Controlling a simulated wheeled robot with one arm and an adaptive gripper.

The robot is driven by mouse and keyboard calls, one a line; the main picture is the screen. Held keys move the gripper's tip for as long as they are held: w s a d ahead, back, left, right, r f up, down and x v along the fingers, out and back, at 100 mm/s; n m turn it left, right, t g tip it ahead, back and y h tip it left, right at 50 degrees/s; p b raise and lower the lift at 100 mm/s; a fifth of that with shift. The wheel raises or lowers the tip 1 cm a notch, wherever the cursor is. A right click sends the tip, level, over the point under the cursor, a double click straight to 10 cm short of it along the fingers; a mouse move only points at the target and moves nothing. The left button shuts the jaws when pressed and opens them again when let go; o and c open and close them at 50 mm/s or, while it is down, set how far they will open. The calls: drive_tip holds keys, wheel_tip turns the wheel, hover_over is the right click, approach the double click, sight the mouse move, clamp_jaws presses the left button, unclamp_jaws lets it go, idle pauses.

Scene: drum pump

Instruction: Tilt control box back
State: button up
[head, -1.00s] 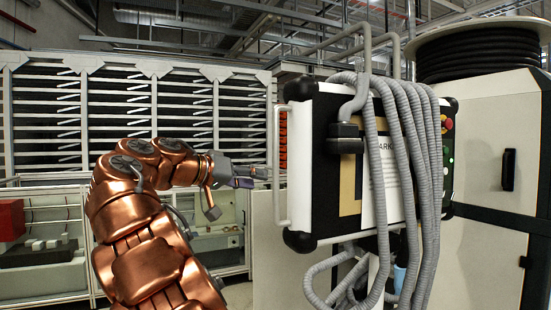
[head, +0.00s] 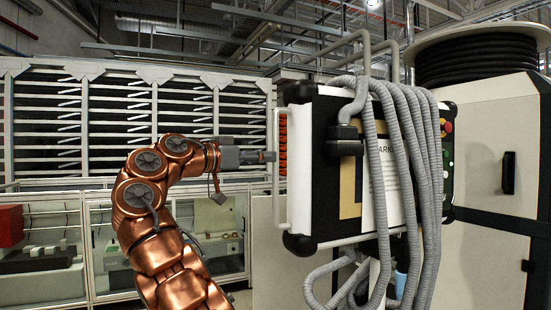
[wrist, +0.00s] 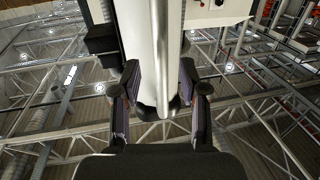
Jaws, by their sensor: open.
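The control box (head: 320,110) hangs right of centre in the head view, white with black corner guards and coiled grey hoses over its front. A pale vertical bar handle (head: 277,205) runs along its left side. My gripper (head: 270,157) is level with the middle of that handle, its tips at or just beside it. In the wrist view, my open gripper (wrist: 158,75) has one finger on each side of the shiny handle bar (wrist: 160,45), with gaps visible. The box's side shows behind the bar.
Grey hoses (head: 400,150) drape over the box and hang below it. A light cabinet (head: 490,130) with a black cable reel (head: 480,55) stands close on the right. White slatted racks (head: 120,120) line the back left.

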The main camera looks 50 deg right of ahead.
drive_tip(key=shift+s+d, duration=0.15)
drive_tip(key=shift+d, duration=1)
drive_tip(key=shift+s+d, duration=0.15)
drive_tip(key=shift+d, duration=0.95)
drive_tip(key=shift+c, duration=0.3)
clamp_jaws()
